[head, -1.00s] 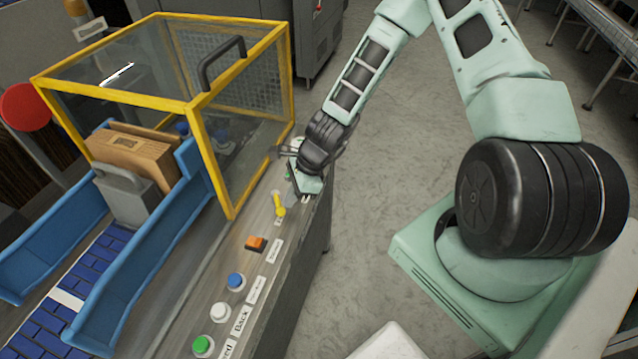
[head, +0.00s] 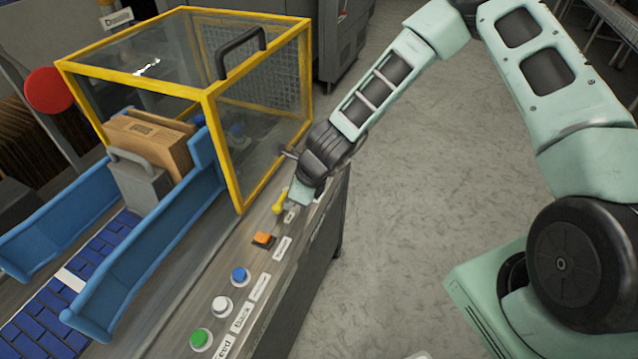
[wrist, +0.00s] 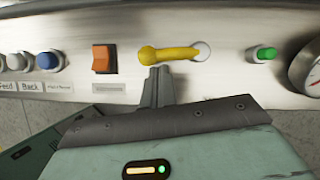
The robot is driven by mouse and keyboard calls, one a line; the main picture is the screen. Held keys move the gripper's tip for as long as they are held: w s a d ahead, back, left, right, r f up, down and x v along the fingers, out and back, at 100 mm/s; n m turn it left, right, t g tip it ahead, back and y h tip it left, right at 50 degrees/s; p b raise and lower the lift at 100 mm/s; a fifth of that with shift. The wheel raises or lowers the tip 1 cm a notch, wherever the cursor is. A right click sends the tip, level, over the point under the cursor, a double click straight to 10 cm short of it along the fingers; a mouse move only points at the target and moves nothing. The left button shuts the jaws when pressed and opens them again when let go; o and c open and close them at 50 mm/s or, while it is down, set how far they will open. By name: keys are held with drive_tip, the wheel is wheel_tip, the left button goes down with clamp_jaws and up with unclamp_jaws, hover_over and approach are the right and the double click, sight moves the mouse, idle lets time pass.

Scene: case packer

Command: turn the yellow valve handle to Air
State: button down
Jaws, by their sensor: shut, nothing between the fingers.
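The yellow valve handle (head: 279,203) is on the sloped control panel beside the guard cage. In the wrist view the handle (wrist: 175,53) lies roughly level, from a pale round base at its right to a rounded end at its left. My gripper (wrist: 158,76) is shut and empty. Its fingertips are just below the handle's left half, very close to it; I cannot tell if they touch. In the head view my gripper (head: 297,197) is just right of the handle. No Air label can be read; the panel below the handle is partly hidden by my gripper.
An orange switch (wrist: 104,58) is close left of the handle, with blue, white and green buttons beyond. A green button (wrist: 263,54) and a gauge (wrist: 306,68) are to the right. The yellow-framed cage (head: 209,140) stands behind the panel. Floor to the right is clear.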

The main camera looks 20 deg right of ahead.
drive_tip(key=shift+a, duration=0.3)
drive_tip(key=shift+d, duration=0.1)
idle(0.5)
